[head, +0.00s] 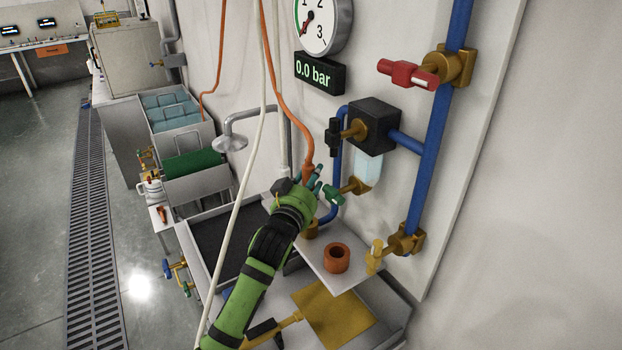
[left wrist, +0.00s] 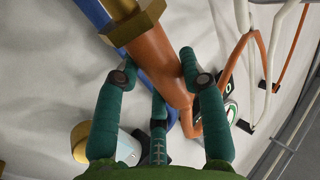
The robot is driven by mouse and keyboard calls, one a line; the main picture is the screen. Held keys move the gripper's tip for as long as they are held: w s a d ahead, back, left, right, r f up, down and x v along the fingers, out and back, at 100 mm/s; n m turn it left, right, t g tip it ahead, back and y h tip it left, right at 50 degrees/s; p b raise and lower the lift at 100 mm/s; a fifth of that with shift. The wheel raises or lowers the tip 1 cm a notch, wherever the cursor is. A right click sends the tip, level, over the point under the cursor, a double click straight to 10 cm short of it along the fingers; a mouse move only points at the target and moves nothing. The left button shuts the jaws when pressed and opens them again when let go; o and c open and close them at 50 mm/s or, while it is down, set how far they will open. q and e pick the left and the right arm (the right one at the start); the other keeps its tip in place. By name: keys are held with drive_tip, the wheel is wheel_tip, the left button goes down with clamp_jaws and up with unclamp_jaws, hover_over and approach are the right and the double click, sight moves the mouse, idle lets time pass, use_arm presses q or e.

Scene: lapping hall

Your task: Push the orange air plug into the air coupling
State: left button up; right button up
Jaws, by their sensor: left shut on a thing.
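The orange air plug (head: 308,172) is at the end of an orange hose hanging along the wall. My left gripper (head: 314,182) is shut on it; in the left wrist view the green fingers (left wrist: 160,78) stand on either side of the plug (left wrist: 163,65). The brass air coupling (head: 312,229) is below the gripper in the head view, partly hidden by the hand. In the left wrist view the plug's end meets or overlaps the hexagonal brass coupling (left wrist: 132,22); I cannot tell whether it is inside. My right gripper is not in view.
A gauge (head: 322,22) hangs above a display (head: 320,73) reading 0.0 bar. Blue pipe (head: 425,160) with brass fittings and a red-handled valve (head: 408,73) is at right. A copper-coloured ring (head: 337,257) stands on the shelf. A white hose (head: 247,170) hangs near my arm.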

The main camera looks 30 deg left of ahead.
use_arm(q)
drive_tip(key=shift+f+b, duration=2.5)
drive_tip(key=shift+f, duration=1.3)
drive_tip(key=o, duration=1.3)
drive_tip(key=shift+r, duration=0.1)
drive_tip(key=shift+o, duration=0.2)
drive_tip(key=s+d, duration=0.1)
drive_tip(key=s, duration=1.1)
drive_tip(key=shift+d, duration=0.4)
